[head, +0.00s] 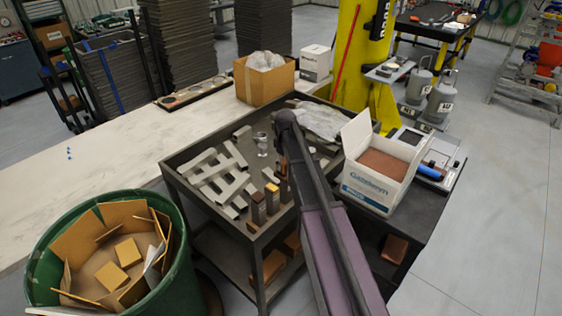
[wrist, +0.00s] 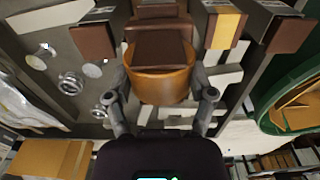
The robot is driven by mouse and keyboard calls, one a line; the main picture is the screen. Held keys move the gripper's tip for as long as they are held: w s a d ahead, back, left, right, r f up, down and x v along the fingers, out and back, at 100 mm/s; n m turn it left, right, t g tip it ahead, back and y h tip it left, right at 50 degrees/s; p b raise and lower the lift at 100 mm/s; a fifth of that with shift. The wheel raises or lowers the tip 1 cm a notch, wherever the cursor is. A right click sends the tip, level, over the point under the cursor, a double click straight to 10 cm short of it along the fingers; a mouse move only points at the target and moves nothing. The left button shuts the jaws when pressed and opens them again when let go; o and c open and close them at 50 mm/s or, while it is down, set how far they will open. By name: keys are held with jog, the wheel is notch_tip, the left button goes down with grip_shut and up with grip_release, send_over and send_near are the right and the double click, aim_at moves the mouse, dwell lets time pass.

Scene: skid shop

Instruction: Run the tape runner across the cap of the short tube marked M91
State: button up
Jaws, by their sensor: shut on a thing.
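My gripper (wrist: 163,100) is shut on an orange-brown, round-bodied thing, apparently the tape runner (wrist: 160,88), in the wrist view. Just beyond it is a brown-ended block or tube (wrist: 158,47); I cannot tell whether they touch. Beside it stand several square tubes with brown caps: one at the left (wrist: 93,41), one with a yellow band across its cap (wrist: 224,27), and one at the right (wrist: 290,36). In the head view the short tubes (head: 258,209) stand near the cart's front corner. My arm hides the gripper there. No M91 mark is legible.
A white carton (head: 362,190) stands right of my arm. A green bin (head: 180,275) is at the front left. A cardboard box (head: 262,85) is behind.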

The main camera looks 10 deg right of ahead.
jog(key=shift+s+d, duration=0.25)
jog(key=shift+s, duration=0.05)
jog(key=shift+s+d+r, duration=0.1)
jog(key=shift+s+d, duration=0.35)
jog(key=shift+s, duration=0.2)
jog(key=shift+s+d, duration=0.45)
jog(key=shift+s, duration=0.15)
jog(key=shift+f, duration=0.2)
jog(key=shift+w+a+f, duration=0.1)
jog(key=shift+w+a, duration=0.4)
jog(key=shift+w, duration=0.2)
jog(key=shift+w+a+f, duration=0.1)
jog(key=shift+w+a, duration=0.4)
jog(key=shift+w, duration=0.2)
jog(key=shift+r, duration=0.1)
jog(key=shift+w+a, duration=0.5)
jog(key=shift+w, duration=0.2)
jog(key=shift+w+a, duration=0.45)
jog(key=shift+w, duration=0.25)
jog(key=shift+r, duration=0.25)
notch_tip(320, 180, up, 6)
jog(key=p, duration=0.6)
jog(key=shift+f, duration=0.15)
